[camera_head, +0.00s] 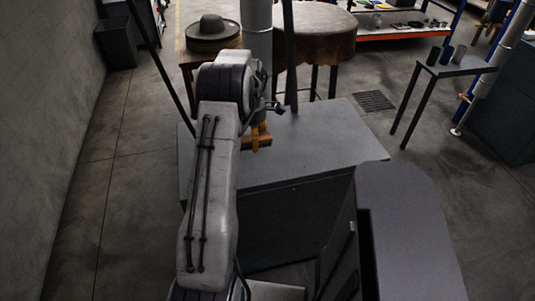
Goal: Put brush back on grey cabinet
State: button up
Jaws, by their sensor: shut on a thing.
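The grey cabinet (330,140) stands in the middle of the view, its flat top mostly bare. My gripper (264,124), at the end of my arm, is over the left part of that top and partly hidden by the arm's last links. It is shut on the brush (262,142), a small orange-brown thing that shows just below and right of the arm. I cannot tell from this view whether the brush touches the cabinet top or is held a little above it.
A grey hat (212,28) rests on a small wooden table behind on the left. A round brown-edged table (315,22) stands behind the cabinet, near a thick grey column (257,35). A small table (455,66) with cups is at right. A wall runs along the left.

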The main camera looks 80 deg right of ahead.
send_over(267, 159)
notch_tip(267, 159, down, 3)
jog(key=shift+s+r, duration=0.1)
jog(key=shift+f+p, duration=0.5)
jog(key=shift+f, duration=1.5)
jog(key=shift+f, duration=0.15)
jog(key=o, duration=1.1)
notch_tip(267, 159, up, 12)
jog(key=shift+a+r, duration=0.1)
jog(key=shift+r, duration=0.05)
